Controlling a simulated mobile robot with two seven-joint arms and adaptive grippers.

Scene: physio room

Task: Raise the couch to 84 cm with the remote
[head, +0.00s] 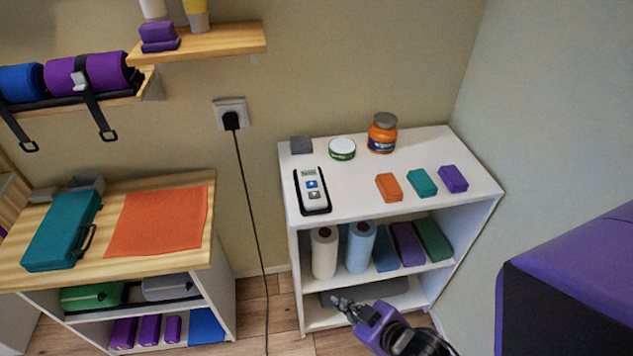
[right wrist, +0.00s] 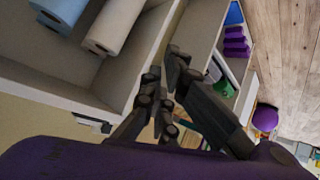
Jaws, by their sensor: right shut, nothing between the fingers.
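The remote (head: 312,191) lies in a black holder on top of the white shelf unit (head: 351,177), near its left front corner. It has a small greenish display, a blue button and a grey button; the display's digits are too small to read. My right gripper (head: 340,301) is shut and empty, low in front of the shelf unit and below the remote's height. It also shows in the right wrist view (right wrist: 166,75), beside the shelf unit's edge. The purple padded surface (head: 580,270) at the right may be the couch; only a corner shows. My left gripper is out of view.
An orange jar (head: 382,135), a green-and-white tin (head: 342,149), a grey block (head: 301,145) and coloured blocks (head: 422,183) stand on the same top. Paper rolls (head: 324,252) are below. A black cable (head: 250,200) hangs left of the unit. A wooden-topped cabinet (head: 100,240) stands farther left.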

